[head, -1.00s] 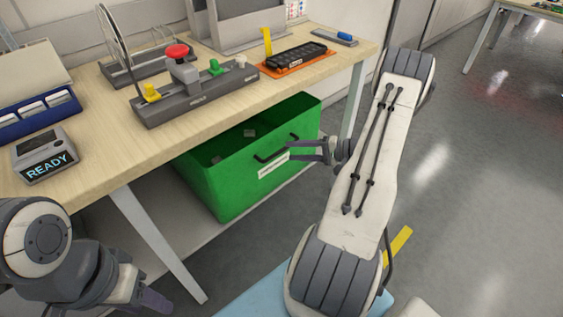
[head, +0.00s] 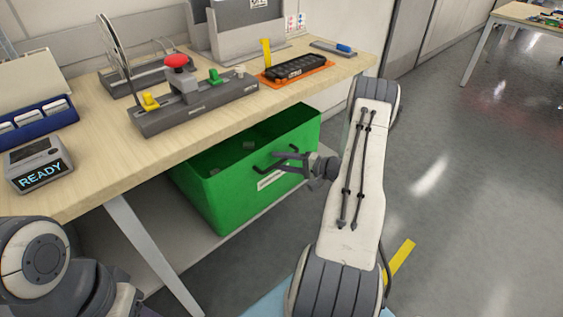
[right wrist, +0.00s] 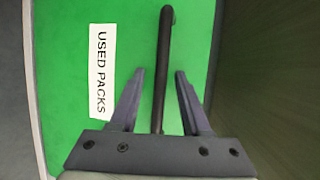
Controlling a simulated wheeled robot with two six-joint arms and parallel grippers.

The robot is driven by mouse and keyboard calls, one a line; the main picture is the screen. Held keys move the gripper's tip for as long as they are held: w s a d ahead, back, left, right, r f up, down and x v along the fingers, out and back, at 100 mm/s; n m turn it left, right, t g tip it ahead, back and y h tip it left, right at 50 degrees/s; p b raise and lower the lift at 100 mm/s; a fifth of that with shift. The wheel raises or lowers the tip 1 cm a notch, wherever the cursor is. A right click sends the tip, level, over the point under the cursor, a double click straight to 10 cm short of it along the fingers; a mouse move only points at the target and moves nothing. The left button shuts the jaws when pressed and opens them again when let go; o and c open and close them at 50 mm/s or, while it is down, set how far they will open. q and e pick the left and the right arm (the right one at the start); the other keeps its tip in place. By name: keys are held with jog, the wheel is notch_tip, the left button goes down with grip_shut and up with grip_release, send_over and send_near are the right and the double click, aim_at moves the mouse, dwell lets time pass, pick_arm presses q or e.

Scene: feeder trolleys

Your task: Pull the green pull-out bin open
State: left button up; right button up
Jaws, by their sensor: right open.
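The green pull-out bin (head: 225,205) sits under the workbench, its open top partly covered by the bench top. Its front carries a dark bar handle (head: 262,166) and a white label (head: 268,183), which reads "USED PACKS" in the right wrist view (right wrist: 101,72). My right gripper (head: 278,161) is at the bin's front, open. In the right wrist view its fingers (right wrist: 158,75) stand on either side of the handle (right wrist: 166,50), with gaps to both. My left gripper (head: 128,302) is at the lower left, mostly cut off, its fingers unclear.
The workbench (head: 100,165) carries a grey fixture with a red knob (head: 178,62), an orange tray (head: 297,74) and a display reading READY (head: 40,170). A slanted bench leg (head: 150,250) stands left of the bin.

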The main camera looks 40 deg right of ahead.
grip_shut()
dwell(1.4)
